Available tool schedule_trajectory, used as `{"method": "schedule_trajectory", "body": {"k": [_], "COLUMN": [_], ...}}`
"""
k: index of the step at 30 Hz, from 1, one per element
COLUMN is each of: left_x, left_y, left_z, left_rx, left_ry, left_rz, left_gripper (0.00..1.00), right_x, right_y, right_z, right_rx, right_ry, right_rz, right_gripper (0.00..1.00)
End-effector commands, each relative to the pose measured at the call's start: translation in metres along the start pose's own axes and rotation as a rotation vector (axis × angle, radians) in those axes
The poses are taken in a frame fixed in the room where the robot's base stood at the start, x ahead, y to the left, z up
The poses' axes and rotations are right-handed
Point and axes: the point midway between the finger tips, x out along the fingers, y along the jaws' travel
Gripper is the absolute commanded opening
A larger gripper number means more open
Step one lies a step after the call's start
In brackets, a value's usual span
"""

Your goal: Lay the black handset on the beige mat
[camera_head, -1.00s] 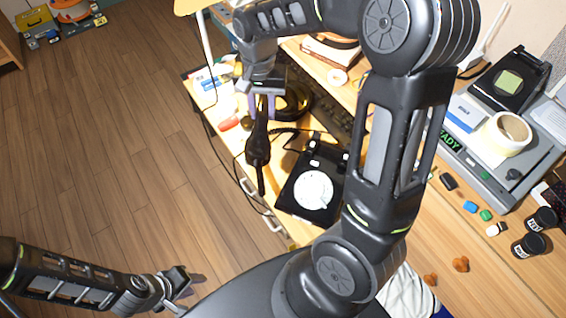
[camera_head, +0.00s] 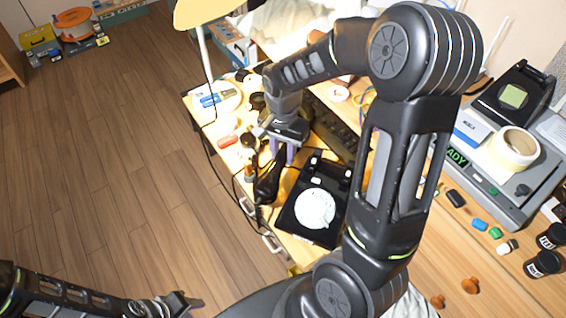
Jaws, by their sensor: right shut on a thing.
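The black handset (camera_head: 267,184) is beside the left side of the black phone base (camera_head: 302,231) with its white dial, near the desk's front edge. My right gripper (camera_head: 281,156) points down and is shut on the handset; its jaws and wrist hide the handset's far part. I cannot tell whether the handset touches the desk. I cannot make out the beige mat; the handset and my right arm cover part of the desk there. My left gripper (camera_head: 180,304) is at the bottom edge, over the floor, away from the desk; its jaws are unclear.
A black cord runs by the phone base. A red object (camera_head: 228,141) and a white-and-blue box (camera_head: 214,98) lie at the desk's left end. A dark keyboard (camera_head: 335,135) lies behind the phone. A roll of tape (camera_head: 512,149) sits on a grey device at right.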

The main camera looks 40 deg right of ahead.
Motion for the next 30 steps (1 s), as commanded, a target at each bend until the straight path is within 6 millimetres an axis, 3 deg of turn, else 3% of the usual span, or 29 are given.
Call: {"method": "schedule_trajectory", "body": {"k": [10,19,30], "left_x": [0.0,0.003,0.005], "left_y": [0.0,-0.001,-0.002], "left_z": [0.0,0.0,0.0], "left_rx": [0.0,0.0,0.0], "left_ry": [0.0,0.0,0.0], "left_rz": [0.0,0.0,0.0], "left_gripper": [0.36,0.36,0.36], "right_x": [0.003,0.038,0.043], "right_y": [-0.001,0.0,-0.001], "right_z": [0.0,0.0,0.0], "right_rx": [-0.001,-0.001,-0.001], "right_ry": [0.001,0.0,0.001], "right_rz": [-0.002,0.0,-0.002], "right_gripper": [0.0,0.0,0.0]}}
